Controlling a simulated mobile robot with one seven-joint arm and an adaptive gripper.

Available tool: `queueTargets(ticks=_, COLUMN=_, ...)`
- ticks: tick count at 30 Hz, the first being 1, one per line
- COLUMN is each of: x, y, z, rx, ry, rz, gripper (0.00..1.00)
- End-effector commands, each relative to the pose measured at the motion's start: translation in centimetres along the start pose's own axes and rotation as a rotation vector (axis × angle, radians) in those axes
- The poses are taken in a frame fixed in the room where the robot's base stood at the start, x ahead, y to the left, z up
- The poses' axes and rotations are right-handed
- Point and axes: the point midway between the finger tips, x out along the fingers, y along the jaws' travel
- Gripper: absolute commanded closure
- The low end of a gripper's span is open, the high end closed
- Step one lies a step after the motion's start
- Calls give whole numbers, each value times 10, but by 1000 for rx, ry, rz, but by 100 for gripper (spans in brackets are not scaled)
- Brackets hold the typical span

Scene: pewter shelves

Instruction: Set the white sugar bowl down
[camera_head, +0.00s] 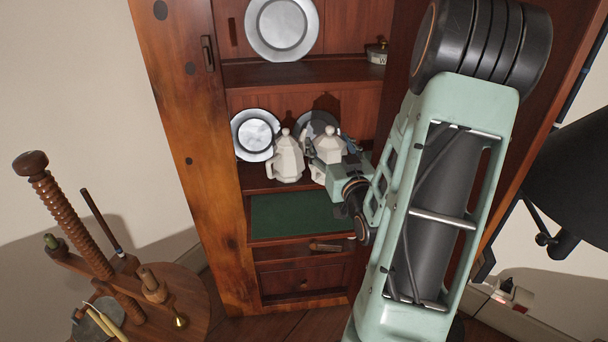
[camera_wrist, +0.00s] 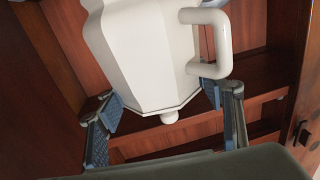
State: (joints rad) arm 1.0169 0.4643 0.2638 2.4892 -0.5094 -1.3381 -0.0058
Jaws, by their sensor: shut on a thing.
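The white sugar bowl (camera_head: 327,148), a faceted lidded vessel, is in my gripper (camera_head: 332,153) at the right of the cabinet's middle shelf (camera_head: 262,181). In the wrist view the bowl (camera_wrist: 150,60) appears inverted, with its lid knob low in the picture and a loop handle at its right. The blue-padded fingers of my gripper (camera_wrist: 163,102) are shut on it from both sides. I cannot tell whether its base touches the shelf. A similar white lidded pot (camera_head: 287,160) stands upright close to its left, its handle facing left.
A silver plate (camera_head: 255,132) leans at the left of that shelf; another plate (camera_head: 314,122) is partly hidden behind the pots. A green panel (camera_head: 288,215) lies below. A large plate (camera_head: 281,28) and a small tin (camera_head: 377,55) stand above. Wooden cabinet sides flank the shelf closely.

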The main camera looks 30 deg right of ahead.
Motion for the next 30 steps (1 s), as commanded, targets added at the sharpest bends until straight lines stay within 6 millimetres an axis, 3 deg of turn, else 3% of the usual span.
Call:
queueTargets(ticks=6, x=5, y=18, z=-22, rx=-3, ry=5, rz=76, gripper=93)
queueTargets(ticks=11, x=10, y=23, z=-24, rx=0, ry=2, rz=94, gripper=93)
queueTargets(ticks=14, x=24, y=26, z=-17, rx=1, ry=0, rz=96, gripper=93)
queueTargets(ticks=24, x=99, y=43, z=18, rx=2, ry=2, rz=96, gripper=93)
queueTargets(ticks=30, x=123, y=48, z=51, rx=1, ry=1, rz=95, gripper=93)
